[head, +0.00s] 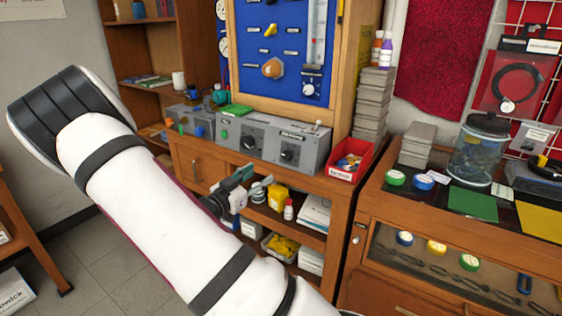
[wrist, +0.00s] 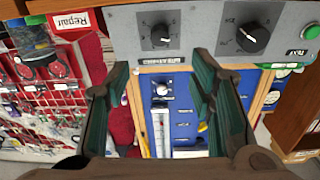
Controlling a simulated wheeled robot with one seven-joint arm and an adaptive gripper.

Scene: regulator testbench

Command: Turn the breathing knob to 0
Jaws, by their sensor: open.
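A grey console (head: 262,142) stands on the wooden bench and carries two black knobs. Its right knob (head: 287,155) has a dark label near it, and the left knob (head: 247,142) is beside it. The wrist view is upside down and shows the labelled knob (wrist: 160,36) and the other knob (wrist: 251,37), each with a pointer. The label's lettering is too small to read, so I cannot tell which knob is the breathing knob. My gripper (head: 255,180) is open and empty, in front of and below the console. Its fingers (wrist: 161,72) touch neither knob.
A blue board (head: 271,45) above the console holds a gauge tube and another small knob (head: 308,89). A red bin (head: 352,159) stands right of the console. Grey boxes (head: 372,100) are stacked behind it. A glass display case (head: 450,250) is at the right.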

